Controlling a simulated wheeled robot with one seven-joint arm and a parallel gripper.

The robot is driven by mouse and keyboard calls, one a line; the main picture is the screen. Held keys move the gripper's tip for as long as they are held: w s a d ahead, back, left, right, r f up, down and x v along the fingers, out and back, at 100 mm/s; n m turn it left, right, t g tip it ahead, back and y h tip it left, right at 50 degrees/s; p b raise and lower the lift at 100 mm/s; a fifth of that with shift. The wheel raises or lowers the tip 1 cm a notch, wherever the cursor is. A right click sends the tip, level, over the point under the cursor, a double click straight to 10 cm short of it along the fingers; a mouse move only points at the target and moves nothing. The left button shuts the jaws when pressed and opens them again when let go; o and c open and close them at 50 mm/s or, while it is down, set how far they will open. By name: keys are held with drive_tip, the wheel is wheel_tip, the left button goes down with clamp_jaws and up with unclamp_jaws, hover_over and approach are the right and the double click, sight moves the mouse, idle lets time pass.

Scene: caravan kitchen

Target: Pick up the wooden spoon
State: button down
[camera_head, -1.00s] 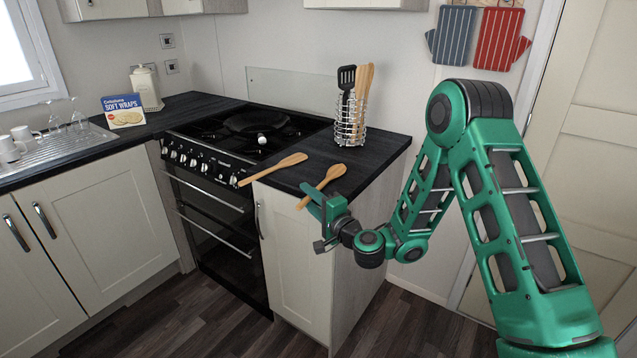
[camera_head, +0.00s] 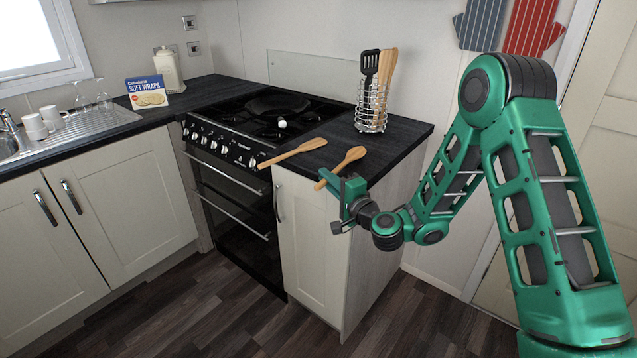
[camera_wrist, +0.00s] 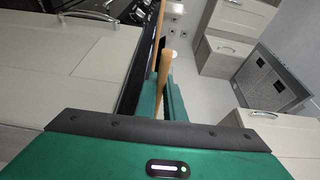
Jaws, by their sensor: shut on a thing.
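One wooden spoon (camera_head: 352,157) is at the front edge of the dark counter, its handle sticking out past the edge. My gripper (camera_head: 338,186) is at this spoon's handle. In the wrist view the handle (camera_wrist: 164,75) runs between the two green fingers (camera_wrist: 163,100), and the gripper is shut on it. I cannot tell whether the spoon's head touches the counter. Another wooden spoon (camera_head: 297,152) lies to the left, its handle reaching over the counter's front edge beside the stove.
A wire utensil holder (camera_head: 371,110) with a black spatula and wooden utensils stands behind on the counter (camera_head: 400,135). The stove (camera_head: 225,150) is to the left. A wraps box (camera_head: 147,92), a canister (camera_head: 166,70) and cups (camera_head: 42,122) stand farther left.

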drive_tip(key=r, duration=0.3)
drive_tip(key=shift+s+a+r, duration=0.1)
drive_tip(key=shift+s+a, duration=0.15)
drive_tip(key=shift+s, duration=0.05)
drive_tip(key=s+a+r, duration=0.6)
drive_tip(key=s+a, duration=0.1)
drive_tip(key=shift+s+a+r, duration=0.2)
drive_tip(key=shift+a+r, duration=0.05)
drive_tip(key=shift+a, duration=0.1)
